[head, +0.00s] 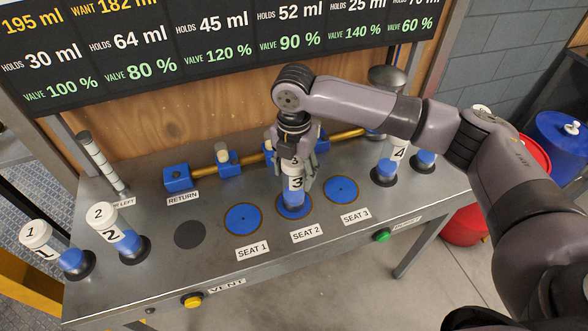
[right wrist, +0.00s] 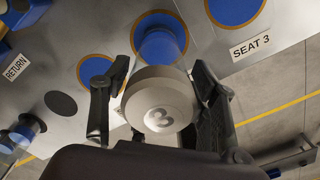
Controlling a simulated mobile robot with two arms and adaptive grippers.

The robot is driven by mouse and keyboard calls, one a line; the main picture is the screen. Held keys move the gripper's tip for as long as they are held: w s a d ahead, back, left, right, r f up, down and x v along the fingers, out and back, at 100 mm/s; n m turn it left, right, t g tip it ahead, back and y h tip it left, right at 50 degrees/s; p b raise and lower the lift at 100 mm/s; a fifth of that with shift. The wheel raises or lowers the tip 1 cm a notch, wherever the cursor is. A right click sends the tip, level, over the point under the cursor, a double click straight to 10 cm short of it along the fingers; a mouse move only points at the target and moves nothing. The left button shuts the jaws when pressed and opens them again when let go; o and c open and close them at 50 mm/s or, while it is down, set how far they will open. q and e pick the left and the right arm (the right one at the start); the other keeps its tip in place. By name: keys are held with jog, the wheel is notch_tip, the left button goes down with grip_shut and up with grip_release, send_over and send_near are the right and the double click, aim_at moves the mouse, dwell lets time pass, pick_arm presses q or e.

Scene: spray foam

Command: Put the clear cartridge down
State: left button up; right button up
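The clear cartridge marked 3 (head: 295,184) has a white cap and blue contents low down. It stands upright over the blue disc of seat 2 (head: 283,213), and its foot appears to rest there. My right gripper (head: 293,186) comes down from above with one finger on each side of the cartridge. In the right wrist view the white cap (right wrist: 160,100) lies between the fingers (right wrist: 160,85), with a narrow gap visible beside it, so the gripper looks open around it. My left gripper is not in view.
Seat 1 (head: 243,219) and seat 3 (head: 341,189) are empty. A brass pipe (head: 347,134) with blue blocks runs behind. Yellow (head: 192,301) and green (head: 381,236) buttons are in front.

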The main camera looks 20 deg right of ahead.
jog(key=shift+o, duration=0.9)
jog(key=shift+r, duration=0.3)
notch_tip(320, 180, up, 12)
jog(key=shift+f+b, duration=0.15)
jog(key=shift+b, duration=0.9)
